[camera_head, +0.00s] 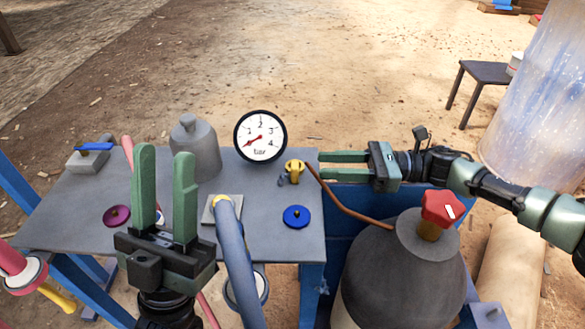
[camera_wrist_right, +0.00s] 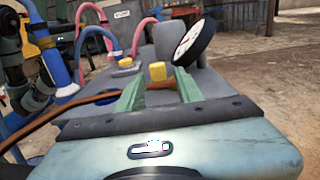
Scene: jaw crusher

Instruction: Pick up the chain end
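I cannot make out a chain or chain end in either view. A small grey piece hangs beside the brass fitting (camera_head: 293,170) on the table, too small to identify. My right gripper (camera_head: 322,165) reaches in from the right at the table's right edge, fingers apart and pointing left towards the brass fitting. In the right wrist view its fingers (camera_wrist_right: 158,80) are spread, with the yellow fitting (camera_wrist_right: 157,71) beyond them. My left gripper (camera_head: 165,152) points up in front of the table, its fingers apart with nothing visible held.
A pressure gauge (camera_head: 261,136) and a grey bell-shaped weight (camera_head: 194,150) stand on the grey table (camera_head: 262,225). A copper hose (camera_head: 345,207) runs past my right fingertips to a dark tank (camera_head: 400,280) with a red knob (camera_head: 441,208). A blue hose (camera_head: 237,265) rises beside my left gripper.

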